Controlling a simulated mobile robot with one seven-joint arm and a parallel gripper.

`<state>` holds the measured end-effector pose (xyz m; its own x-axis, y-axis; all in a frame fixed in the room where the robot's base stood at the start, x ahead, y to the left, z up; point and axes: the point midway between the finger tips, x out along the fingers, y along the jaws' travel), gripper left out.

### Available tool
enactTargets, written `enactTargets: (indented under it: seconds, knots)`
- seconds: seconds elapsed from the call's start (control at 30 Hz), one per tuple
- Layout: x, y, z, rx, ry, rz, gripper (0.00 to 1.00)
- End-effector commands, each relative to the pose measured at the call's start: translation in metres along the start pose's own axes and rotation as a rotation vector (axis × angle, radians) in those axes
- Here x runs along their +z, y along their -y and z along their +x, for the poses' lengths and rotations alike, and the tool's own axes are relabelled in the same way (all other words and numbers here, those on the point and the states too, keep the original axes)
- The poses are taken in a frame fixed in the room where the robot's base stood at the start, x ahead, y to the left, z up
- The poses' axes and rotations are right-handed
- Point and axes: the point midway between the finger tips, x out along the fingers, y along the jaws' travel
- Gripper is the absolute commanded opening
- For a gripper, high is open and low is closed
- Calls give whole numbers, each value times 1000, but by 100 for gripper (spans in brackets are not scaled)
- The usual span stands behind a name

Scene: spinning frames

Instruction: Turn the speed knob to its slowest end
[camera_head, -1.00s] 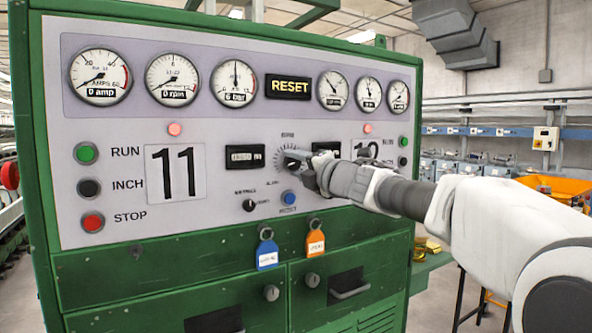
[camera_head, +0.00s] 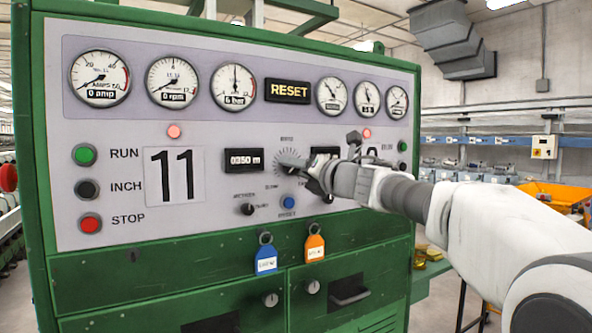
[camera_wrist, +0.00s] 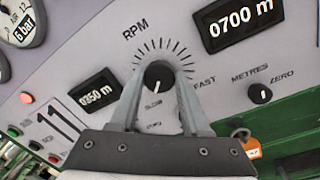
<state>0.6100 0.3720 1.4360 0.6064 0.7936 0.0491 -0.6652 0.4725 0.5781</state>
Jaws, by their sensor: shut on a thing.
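The speed knob (camera_wrist: 158,75) is black and round, with a ring of tick marks under the RPM label. My gripper (camera_wrist: 158,82) has one finger on each side of it and is shut on it. The knob's white pointer line points down in the wrist view, toward the small label that seems to read SLOW; the FAST label is to its right. In the head view my gripper (camera_head: 298,166) is at the tick-marked dial (camera_head: 284,153), and its fingers largely hide the knob.
A smaller METRES ZERO knob (camera_wrist: 260,93) and a blue button (camera_head: 288,202) sit close to the dial. Counter displays (camera_head: 244,160) flank it. A blue tag (camera_head: 265,260) and an orange tag (camera_head: 314,248) hang below. Run, inch and stop buttons are at left.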

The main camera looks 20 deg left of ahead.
Motion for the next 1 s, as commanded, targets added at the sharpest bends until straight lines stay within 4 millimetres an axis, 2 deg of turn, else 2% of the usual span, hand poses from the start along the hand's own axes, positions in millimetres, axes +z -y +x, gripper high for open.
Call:
enactTargets:
  seconds: [0.37,0.4,0.57,0.87,1.0]
  knots:
    - [0,-2,0,3,0,-8,0]
    - [0,-2,0,3,-1,-8,48]
    - [0,-1,0,2,-1,-7,76]
    - [0,0,-1,1,-1,-6,76]
    - [0,0,-10,0,0,-6,76]
